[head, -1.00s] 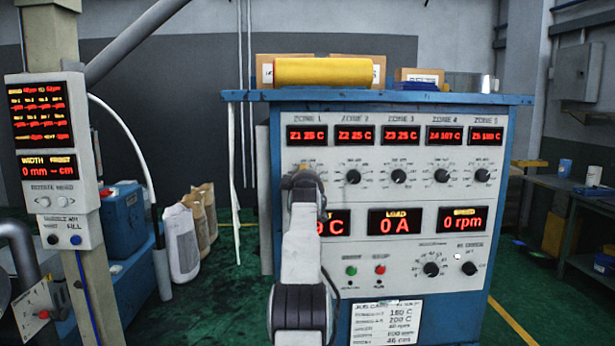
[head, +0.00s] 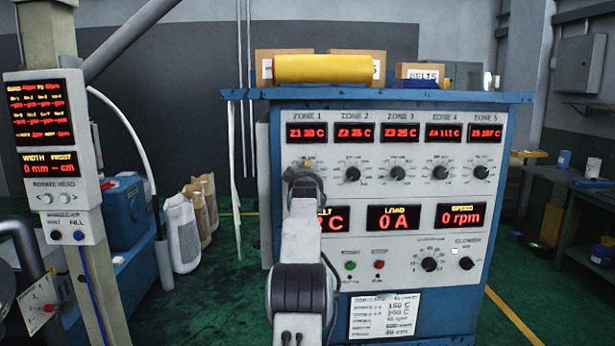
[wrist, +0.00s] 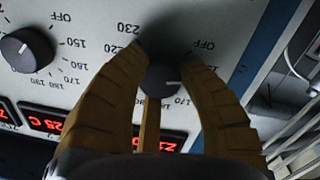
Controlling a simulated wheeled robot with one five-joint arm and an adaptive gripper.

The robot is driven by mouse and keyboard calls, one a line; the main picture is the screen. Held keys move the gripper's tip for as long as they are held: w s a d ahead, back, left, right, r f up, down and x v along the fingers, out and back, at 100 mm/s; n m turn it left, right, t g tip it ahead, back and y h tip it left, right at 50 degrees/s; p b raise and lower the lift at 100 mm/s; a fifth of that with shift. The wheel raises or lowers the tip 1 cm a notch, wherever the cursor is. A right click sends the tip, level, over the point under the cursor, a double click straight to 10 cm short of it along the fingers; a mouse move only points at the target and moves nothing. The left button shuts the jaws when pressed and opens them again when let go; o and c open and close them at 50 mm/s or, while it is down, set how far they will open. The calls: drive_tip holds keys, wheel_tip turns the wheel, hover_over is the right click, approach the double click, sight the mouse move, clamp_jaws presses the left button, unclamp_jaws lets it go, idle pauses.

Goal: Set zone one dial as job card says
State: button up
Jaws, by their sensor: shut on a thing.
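My gripper (wrist: 166,62) is shut on the black zone 1 dial (wrist: 163,80), with a tan finger on either side of it. The dial's white mark points to the lower right, towards the 170 print; its exact setting is hard to tell. In the head view my gripper (head: 306,170) covers most of this dial. The zone 1 display (head: 307,132) appears to read 30 C. The job card (head: 384,317) hangs low on the panel front; I make out 200 C, and the line above looks like 160 C or 180 C.
The zone 2 dial (head: 353,174) sits just right of my gripper, with more zone dials beyond. Green (head: 351,265) and red (head: 379,265) buttons and the blower knob (head: 466,263) are lower. A control post (head: 55,150) stands at left.

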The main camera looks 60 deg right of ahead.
drive_tip(key=o, duration=0.7)
drive_tip(key=shift+w+r, duration=0.1)
drive_tip(key=shift+r, duration=0.1)
drive_tip(key=o, duration=0.5)
drive_tip(key=shift+f, duration=0.15)
drive_tip(key=shift+a, duration=0.1)
drive_tip(key=v, duration=1.1)
drive_tip(key=shift+s+a, duration=0.2)
drive_tip(key=shift+a, duration=0.15)
